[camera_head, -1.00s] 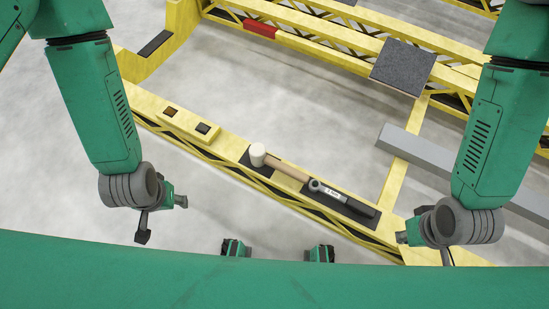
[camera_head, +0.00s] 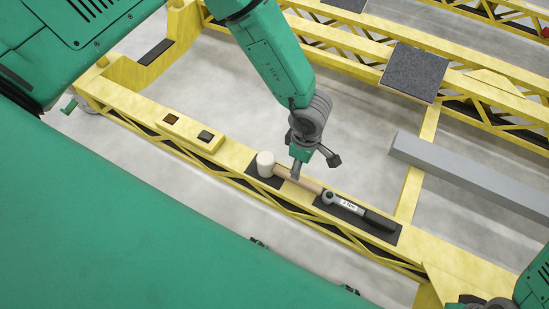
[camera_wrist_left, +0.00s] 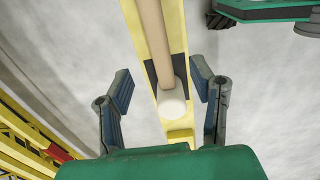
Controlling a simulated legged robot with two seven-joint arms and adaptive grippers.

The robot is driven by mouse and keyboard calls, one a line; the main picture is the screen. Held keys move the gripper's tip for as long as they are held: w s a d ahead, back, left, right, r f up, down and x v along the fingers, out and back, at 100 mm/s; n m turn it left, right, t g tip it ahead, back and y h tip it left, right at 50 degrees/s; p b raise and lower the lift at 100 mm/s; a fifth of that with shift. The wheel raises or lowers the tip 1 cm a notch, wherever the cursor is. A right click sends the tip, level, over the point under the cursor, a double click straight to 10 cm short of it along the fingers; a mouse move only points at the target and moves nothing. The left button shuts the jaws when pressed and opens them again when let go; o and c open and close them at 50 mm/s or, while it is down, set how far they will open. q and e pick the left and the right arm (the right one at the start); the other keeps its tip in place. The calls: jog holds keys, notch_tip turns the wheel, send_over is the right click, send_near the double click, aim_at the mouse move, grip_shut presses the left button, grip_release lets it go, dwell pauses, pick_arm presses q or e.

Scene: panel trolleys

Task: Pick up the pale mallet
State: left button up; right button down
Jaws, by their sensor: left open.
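The pale mallet has a whitish head (camera_head: 265,164) and a light wooden handle (camera_head: 310,185). It lies on a dark pad on the yellow beam. My left gripper (camera_head: 315,165) is open above the handle, just right of the head. In the left wrist view the mallet head (camera_wrist_left: 173,106) and handle (camera_wrist_left: 152,50) lie between the spread fingers of my left gripper (camera_wrist_left: 163,80), with no visible finger contact. Part of the handle is hidden behind a finger in the head view. My right gripper (camera_head: 475,300) is partly cut off at the lower right edge.
A black-handled ratchet tool (camera_head: 348,206) lies close to the mallet's handle end on another dark pad. The yellow beam (camera_head: 215,158) carries a raised block with two dark squares at left. A grey bar (camera_head: 470,175) and dark panel (camera_head: 412,73) lie at right.

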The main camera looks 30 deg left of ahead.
aim_at(289, 176)
pick_arm(q)
notch_tip(289, 176, down, 4)
jog(key=shift+a+f+b, duration=0.15)
jog(key=shift+b, duration=0.4)
notch_tip(289, 176, down, 5)
jog(key=b, duration=0.3)
jog(key=shift+w+f, duration=0.15)
grip_shut()
